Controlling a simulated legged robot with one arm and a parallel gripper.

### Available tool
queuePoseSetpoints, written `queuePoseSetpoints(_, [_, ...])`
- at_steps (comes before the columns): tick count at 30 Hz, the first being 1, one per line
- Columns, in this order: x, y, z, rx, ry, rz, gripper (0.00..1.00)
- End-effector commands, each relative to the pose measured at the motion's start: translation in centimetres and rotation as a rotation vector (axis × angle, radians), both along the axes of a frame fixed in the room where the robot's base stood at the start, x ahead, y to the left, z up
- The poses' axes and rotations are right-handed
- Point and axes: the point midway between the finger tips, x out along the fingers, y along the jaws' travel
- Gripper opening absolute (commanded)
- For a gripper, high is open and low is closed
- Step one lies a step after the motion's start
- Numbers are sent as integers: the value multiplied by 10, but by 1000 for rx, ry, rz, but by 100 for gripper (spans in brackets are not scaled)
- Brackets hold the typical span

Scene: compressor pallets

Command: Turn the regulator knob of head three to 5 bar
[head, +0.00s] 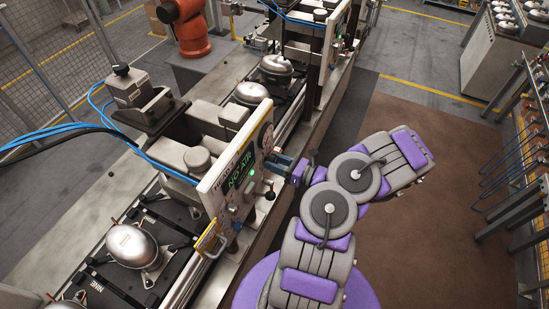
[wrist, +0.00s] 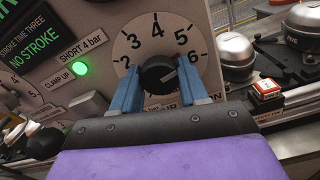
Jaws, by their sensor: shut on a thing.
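The regulator knob (wrist: 158,76) is black and sits in the middle of a pale round dial (wrist: 150,45) numbered 2 to 6 in the wrist view. My gripper (wrist: 162,88) has its blue fingers on both sides of the knob, shut on it. A small reddish mark shows near the knob's right edge, toward 5 and 6; the exact setting is hard to read. In the head view my gripper (head: 278,160) reaches the right edge of the head panel (head: 215,190), and my arm hides part of the view there. The knob itself cannot be made out there.
Left of the dial, the panel shows a lit green lamp (wrist: 81,69), "SHORT 4 bar" and "NO STROKE". A silver compressor (head: 133,246) sits on the line left of the panel. A brown mat (head: 420,130) lies on the clear floor at right.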

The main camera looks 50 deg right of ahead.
Motion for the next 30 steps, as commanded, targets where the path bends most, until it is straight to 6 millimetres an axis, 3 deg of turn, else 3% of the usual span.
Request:
queuePoseSetpoints(22, [0,-2,-1,97,32,-5,13])
queuePoseSetpoints(23, [0,-2,-1,97,31,-4,44])
queuePoseSetpoints(30, [1,-2,-1,98,31,-3,67])
